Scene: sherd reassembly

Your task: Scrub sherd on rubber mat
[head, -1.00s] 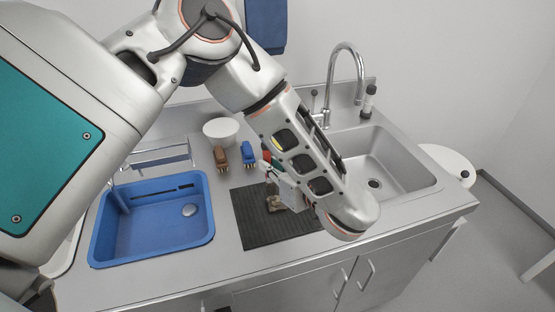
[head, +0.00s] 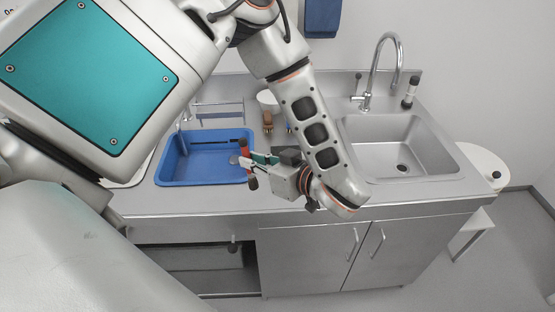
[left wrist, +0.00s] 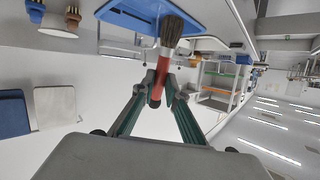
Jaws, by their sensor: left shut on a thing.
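My left gripper (head: 252,163) is shut on a red-handled brush (head: 246,154), held in the air near the right end of the blue basin. In the left wrist view, both fingers (left wrist: 158,92) close around the red handle, and the dark bristles (left wrist: 172,28) point away from the palm. The rubber mat and the sherd cannot be made out now; my left arm and gripper cover that part of the counter. My right gripper is not in view.
The blue basin (head: 168,170) stands left on the counter. A brown brush (head: 267,117) and a white bowl (head: 266,97) are behind the gripper. The metal sink (head: 435,160) and tap (head: 398,62) are at right. Bare counter (head: 210,200) runs along the front.

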